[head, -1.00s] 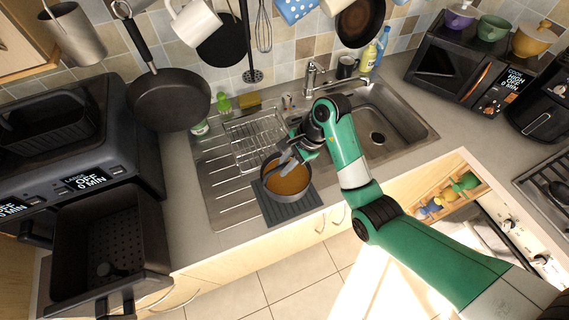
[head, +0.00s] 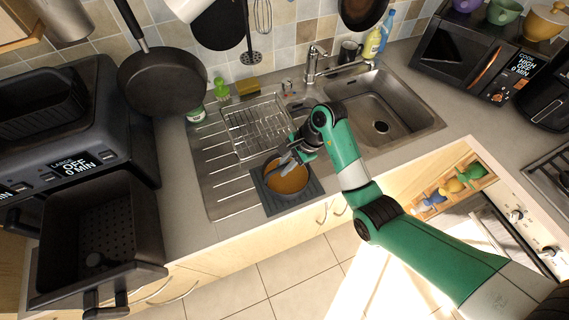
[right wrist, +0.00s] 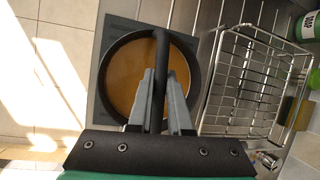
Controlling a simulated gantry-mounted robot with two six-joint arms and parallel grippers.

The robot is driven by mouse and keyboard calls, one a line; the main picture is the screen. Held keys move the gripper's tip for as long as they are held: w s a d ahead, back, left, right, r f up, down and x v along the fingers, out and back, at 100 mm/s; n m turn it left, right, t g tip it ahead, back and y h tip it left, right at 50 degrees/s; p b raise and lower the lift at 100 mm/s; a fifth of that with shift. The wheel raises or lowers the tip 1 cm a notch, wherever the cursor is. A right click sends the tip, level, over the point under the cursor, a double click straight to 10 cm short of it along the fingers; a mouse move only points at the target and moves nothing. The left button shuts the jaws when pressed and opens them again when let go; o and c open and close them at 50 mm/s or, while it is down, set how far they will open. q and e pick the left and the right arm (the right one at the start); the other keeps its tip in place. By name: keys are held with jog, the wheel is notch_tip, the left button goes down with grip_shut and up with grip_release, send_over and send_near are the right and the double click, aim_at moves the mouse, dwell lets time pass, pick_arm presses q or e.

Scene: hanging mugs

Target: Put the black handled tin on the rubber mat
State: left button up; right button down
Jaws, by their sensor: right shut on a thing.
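The black handled tin (head: 290,184) is a round dark pan, orange-brown inside. It is upright over the middle of the dark ribbed rubber mat (head: 272,207), with mat showing around it. I cannot tell whether its base touches the mat or is just above it. My right gripper (head: 286,160) is at the tin's far side. My left gripper is not in view.
A wire dish rack (head: 247,130) stands just behind the mat on the ribbed drainer (head: 222,190). The sink basin (head: 385,105) and tap (head: 312,62) are to the right. A large black pan (head: 165,82) hangs at the left, near an open air fryer drawer (head: 95,235).

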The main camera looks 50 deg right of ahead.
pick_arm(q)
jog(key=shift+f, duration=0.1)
pick_arm(e)
jog(key=shift+f, duration=0.25)
jog(key=shift+c, duration=2.2)
grip_release()
